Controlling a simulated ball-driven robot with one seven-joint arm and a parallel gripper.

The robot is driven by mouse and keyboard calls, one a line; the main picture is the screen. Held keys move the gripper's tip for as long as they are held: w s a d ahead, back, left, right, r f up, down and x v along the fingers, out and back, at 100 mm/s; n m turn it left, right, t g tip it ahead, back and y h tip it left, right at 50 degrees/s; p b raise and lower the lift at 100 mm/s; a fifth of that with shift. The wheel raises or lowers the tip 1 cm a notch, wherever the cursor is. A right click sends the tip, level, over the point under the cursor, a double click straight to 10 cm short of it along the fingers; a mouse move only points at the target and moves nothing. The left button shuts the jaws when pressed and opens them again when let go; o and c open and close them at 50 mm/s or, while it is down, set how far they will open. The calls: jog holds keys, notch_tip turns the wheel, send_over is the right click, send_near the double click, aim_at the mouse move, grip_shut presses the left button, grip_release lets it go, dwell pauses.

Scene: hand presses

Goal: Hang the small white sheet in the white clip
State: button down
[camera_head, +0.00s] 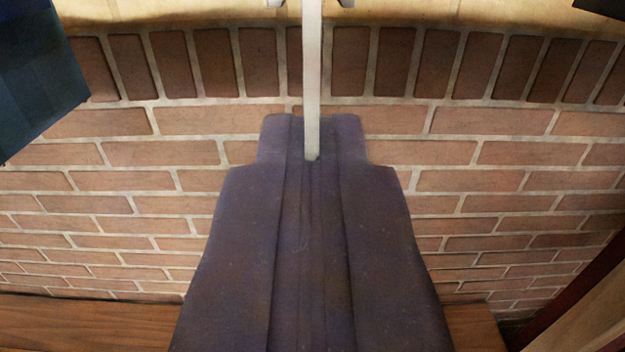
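A narrow white upright strip (312,80) comes down from the top edge at the middle of the view. Its lower end meets a dark purple tapered body. I cannot tell whether this strip is the small white sheet seen edge-on or another part. Two small grey pieces at the top edge, on either side of the strip, may be the tips of my gripper (311,3). They are mostly cut off, so its opening and any hold are unclear. I cannot make out the white clip.
The dark purple tapered body (310,250) fills the lower middle and hides what lies behind it. A brick wall (520,150) spans the background. A dark blue block (38,75) is at upper left. A wooden surface (80,322) runs along the bottom, with dark wooden framing (590,290) at lower right.

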jog(key=shift+r, duration=0.45)
jog(key=c, duration=1.1)
grip_release()
jog(key=shift+o, duration=0.2)
jog(key=s+b, duration=0.2)
jog(key=s, duration=0.5)
